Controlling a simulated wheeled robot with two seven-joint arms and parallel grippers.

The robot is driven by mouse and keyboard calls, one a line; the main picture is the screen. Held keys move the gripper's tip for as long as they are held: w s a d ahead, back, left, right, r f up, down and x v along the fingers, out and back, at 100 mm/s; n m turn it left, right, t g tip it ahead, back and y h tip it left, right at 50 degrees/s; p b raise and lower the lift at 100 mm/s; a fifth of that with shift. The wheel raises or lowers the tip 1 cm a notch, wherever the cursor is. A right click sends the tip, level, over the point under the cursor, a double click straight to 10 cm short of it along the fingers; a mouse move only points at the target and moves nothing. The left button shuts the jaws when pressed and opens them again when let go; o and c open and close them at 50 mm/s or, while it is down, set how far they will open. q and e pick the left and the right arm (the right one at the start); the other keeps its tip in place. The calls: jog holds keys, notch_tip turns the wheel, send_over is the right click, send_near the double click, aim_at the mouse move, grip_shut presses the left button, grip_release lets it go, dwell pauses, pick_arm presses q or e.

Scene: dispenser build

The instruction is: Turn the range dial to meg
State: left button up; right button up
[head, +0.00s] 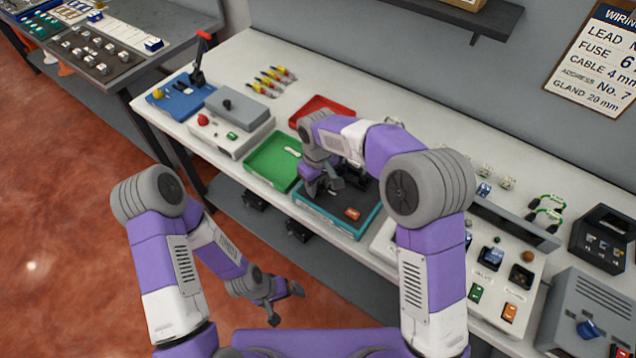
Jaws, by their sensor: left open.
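A grey box (597,306) with a blue knob (588,329) stands at the lower right of the bench, partly cut off by the picture edge. The knob may be the range dial; no "meg" label is readable. My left gripper (275,305) is open and empty, low in front of the bench over the floor, far from this box. My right gripper (325,187) points down over the teal tray (336,222), well left of the box. My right arm partly hides it, and whether its jaws are open is unclear.
A green tray (272,163) and a red tray (320,108) lie near the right gripper. A white panel (491,279) with switches stands right of my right arm. A black case (600,240) stands behind the grey box. A shelf (440,12) hangs above.

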jog(key=c, duration=0.4)
jog(key=shift+m, duration=0.3)
jog(key=m+p, duration=0.1)
jog(key=m, duration=0.4)
jog(key=shift+r+m+p, duration=0.1)
jog(key=shift+m+p, duration=0.2)
jog(key=shift+p, duration=0.05)
jog(key=m+p, duration=0.1)
jog(key=m, duration=0.4)
jog(key=shift+m, duration=0.3)
jog(key=shift+w, duration=0.1)
jog(key=o, duration=1)
